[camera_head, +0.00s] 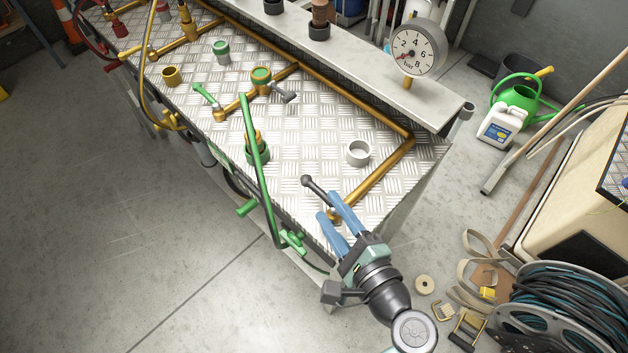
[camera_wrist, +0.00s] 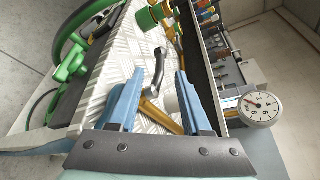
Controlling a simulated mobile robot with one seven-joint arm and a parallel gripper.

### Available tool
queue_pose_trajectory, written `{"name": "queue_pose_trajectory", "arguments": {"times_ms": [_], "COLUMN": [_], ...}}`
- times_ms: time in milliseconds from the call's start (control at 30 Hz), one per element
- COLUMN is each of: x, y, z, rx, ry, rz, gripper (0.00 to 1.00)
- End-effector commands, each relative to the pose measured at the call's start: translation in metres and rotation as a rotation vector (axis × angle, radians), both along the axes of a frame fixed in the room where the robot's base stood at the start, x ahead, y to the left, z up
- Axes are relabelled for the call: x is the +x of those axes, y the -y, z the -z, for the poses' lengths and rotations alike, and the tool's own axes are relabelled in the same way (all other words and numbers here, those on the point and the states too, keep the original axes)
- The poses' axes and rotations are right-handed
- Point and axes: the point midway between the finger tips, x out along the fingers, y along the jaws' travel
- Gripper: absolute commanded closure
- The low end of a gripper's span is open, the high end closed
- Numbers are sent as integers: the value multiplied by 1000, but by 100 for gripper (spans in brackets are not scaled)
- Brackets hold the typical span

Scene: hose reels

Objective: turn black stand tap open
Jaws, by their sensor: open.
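The black tap's lever (camera_head: 310,183), with a ball-shaped end, shows in the head view just beyond my fingertips, near the front right corner of the bench. Its base is hidden behind my gripper. My gripper (camera_head: 328,205) is open, with two blue fingers pointing at the lever over the end of a brass pipe (camera_head: 380,183). In the wrist view, a dark grey lever (camera_wrist: 158,68) lies in the gap between the open fingertips (camera_wrist: 158,76). I cannot tell whether either finger touches it. The brass pipe also shows below it (camera_wrist: 160,116).
A patterned metal bench top (camera_head: 310,130) carries a grey ring (camera_head: 358,152), a green-collared valve (camera_head: 261,76) and other fittings. A pressure gauge (camera_head: 412,50) rises behind. A cable reel (camera_head: 560,315) sits at right.

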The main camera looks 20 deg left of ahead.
Motion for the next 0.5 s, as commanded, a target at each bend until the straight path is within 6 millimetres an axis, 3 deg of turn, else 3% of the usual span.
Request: {"name": "queue_pose_trajectory", "arguments": {"times_ms": [233,500], "x": [30,44], "y": [-38,-55], "z": [9,15], "rx": [-1,-2], "ry": [1,1], "rz": [-3,-1], "gripper": [52,52]}}
